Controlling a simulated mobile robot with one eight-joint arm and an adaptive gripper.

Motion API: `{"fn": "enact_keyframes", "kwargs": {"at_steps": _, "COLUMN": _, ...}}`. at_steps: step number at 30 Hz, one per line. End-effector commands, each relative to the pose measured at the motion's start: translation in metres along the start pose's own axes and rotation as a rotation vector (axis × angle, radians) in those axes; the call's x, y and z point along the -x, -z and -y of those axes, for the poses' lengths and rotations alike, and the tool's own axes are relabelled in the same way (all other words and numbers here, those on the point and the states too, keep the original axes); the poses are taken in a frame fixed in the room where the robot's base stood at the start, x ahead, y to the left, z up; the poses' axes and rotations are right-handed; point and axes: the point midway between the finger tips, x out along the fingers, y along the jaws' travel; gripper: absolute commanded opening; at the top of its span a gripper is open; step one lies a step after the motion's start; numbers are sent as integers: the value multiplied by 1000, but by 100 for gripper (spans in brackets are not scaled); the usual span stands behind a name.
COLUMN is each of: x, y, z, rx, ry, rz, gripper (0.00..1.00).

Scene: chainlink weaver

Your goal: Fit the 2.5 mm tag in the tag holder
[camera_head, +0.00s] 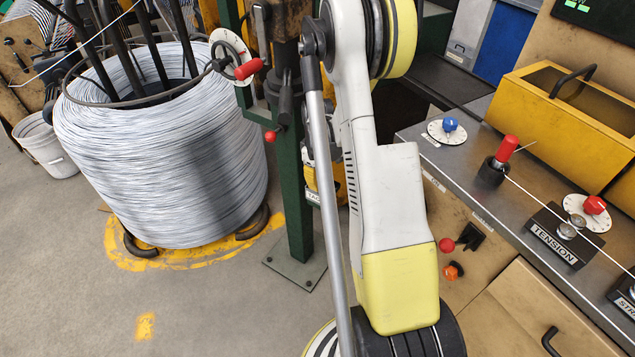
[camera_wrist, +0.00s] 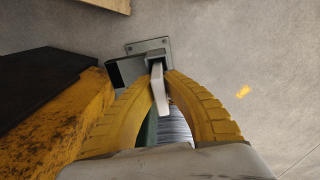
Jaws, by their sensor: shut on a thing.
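My gripper (camera_wrist: 160,80) shows in the wrist view with its two yellow ribbed fingers closed on a thin pale tag (camera_wrist: 159,95). The tag stands edge-on between the fingertips; no marking on it can be read. Beyond its far end is a grey and dark bracket (camera_wrist: 126,69), which may be the tag holder. I cannot tell whether the tag touches it or is in it.
A large wire coil (camera_head: 165,150) stands left of the post. A steel-topped bench (camera_head: 470,170) with knobs and a tension block (camera_head: 565,235) is at the right. In the wrist view a worn yellow block (camera_wrist: 60,125) lies close left of the fingers. Floor at the right is clear.

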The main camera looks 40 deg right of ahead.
Motion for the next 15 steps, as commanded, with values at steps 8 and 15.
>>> {"fn": "enact_keyframes", "kwargs": {"at_steps": 8, "x": 0, "y": 0, "z": 0, "rx": 0, "ry": 0, "rz": 0, "gripper": 32}}
{"fn": "enact_keyframes", "kwargs": {"at_steps": 15, "x": 8, "y": 0, "z": 0, "rx": 0, "ry": 0, "rz": 0, "gripper": 32}}
